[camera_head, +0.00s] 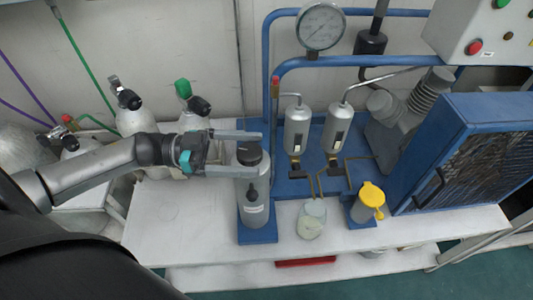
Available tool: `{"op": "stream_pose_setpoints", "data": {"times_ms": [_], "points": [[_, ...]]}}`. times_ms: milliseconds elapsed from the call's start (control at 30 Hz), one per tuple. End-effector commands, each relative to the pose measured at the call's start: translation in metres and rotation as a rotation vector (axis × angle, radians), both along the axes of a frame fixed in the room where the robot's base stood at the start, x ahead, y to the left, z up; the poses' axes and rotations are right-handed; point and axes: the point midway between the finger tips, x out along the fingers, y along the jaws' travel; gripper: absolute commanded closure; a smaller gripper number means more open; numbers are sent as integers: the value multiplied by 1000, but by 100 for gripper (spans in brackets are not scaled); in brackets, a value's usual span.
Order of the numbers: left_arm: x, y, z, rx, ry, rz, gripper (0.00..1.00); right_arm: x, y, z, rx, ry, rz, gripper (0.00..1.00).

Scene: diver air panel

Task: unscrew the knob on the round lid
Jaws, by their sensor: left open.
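A grey upright cylinder (252,217) stands on a blue base on the white bench. A round lid with a black knob (249,153) tops it. My left gripper (256,154) reaches in from the left and is open. One finger shows beyond the knob and the other on its near side, so the knob appears between them. I cannot tell whether either finger touches it. The near finger hides part of the lid. My right gripper is not in view.
To the right stand two silver filter bowls (297,130), a glass jar (311,219) and a yellow-capped container (372,195). A blue-framed unit (455,150) stands further right. Gas cylinders (133,121) stand behind my left arm. The bench (165,222) is clear at front left.

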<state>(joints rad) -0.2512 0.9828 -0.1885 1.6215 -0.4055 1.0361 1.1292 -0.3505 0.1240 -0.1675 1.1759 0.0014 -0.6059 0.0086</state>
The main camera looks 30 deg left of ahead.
Motion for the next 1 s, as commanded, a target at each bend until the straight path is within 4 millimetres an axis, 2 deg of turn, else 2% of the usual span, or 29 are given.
{"op": "stream_pose_setpoints", "data": {"times_ms": [100, 300, 633, 1000], "points": [[8, -19, 0, -2, -4, -2, 6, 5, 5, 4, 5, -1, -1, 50], [16, -34, 0, -1, 0, 0, 6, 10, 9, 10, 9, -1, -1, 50], [17, -37, 0, 0, 0, 1, 6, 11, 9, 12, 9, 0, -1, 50], [17, -37, 0, 0, 0, 1, 47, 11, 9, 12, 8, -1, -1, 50]]}}
